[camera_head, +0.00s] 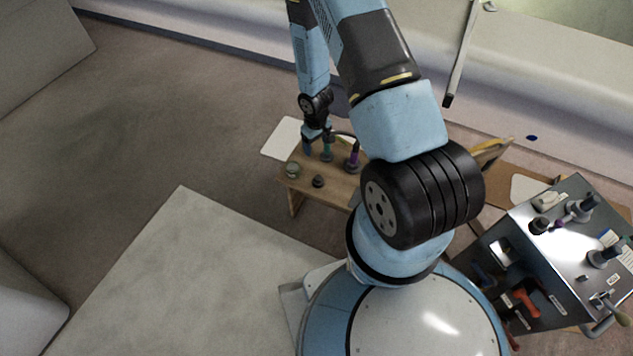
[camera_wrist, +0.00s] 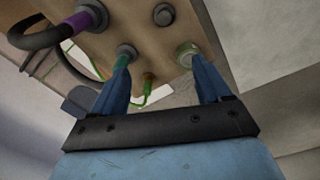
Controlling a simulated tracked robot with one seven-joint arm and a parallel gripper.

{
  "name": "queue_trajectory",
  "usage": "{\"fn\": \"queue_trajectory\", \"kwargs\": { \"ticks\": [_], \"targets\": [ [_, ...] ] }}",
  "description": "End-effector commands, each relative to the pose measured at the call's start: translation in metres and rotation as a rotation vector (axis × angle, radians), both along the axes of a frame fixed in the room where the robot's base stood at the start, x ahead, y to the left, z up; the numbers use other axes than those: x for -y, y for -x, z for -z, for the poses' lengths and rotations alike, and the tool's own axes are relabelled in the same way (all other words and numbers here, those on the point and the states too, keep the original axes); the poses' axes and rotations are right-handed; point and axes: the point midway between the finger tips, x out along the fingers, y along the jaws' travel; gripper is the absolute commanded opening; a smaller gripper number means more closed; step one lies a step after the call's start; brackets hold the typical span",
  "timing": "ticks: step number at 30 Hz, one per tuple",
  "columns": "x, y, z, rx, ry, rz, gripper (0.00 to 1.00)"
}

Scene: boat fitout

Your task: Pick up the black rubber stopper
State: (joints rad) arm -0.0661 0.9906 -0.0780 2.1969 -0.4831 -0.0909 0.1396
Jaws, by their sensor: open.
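A small dark round piece, which looks like the black rubber stopper (camera_head: 318,181), stands on the front part of a small wooden bench (camera_head: 340,190). In the wrist view, a dark round piece that seems to be the same stopper (camera_wrist: 164,14) is at the top edge, beyond my fingertips. My gripper (camera_wrist: 158,62) is open, with its two blue fingers spread and nothing held between them. In the head view, my gripper (camera_head: 309,143) is over the back left of the bench, behind the stopper and apart from it.
A pale greenish cap (camera_head: 292,170) stands left of the stopper. A teal fitting (camera_wrist: 125,52) and a purple-ringed fitting with a black hose (camera_wrist: 85,18) are close by. A metal cabinet (camera_head: 545,250) stands at right.

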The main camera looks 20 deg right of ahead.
Motion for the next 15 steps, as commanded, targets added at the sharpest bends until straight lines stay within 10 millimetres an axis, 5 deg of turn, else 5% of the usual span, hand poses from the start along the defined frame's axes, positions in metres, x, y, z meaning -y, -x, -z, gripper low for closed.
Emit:
{"fn": "queue_trajectory", "kwargs": {
  "ticks": [3,15],
  "targets": [
    [-0.002,0.013,0.027,-0.023,-0.010,-0.015,0.77],
    [-0.004,0.025,0.067,-0.039,-0.022,-0.026,0.77]
  ]
}}
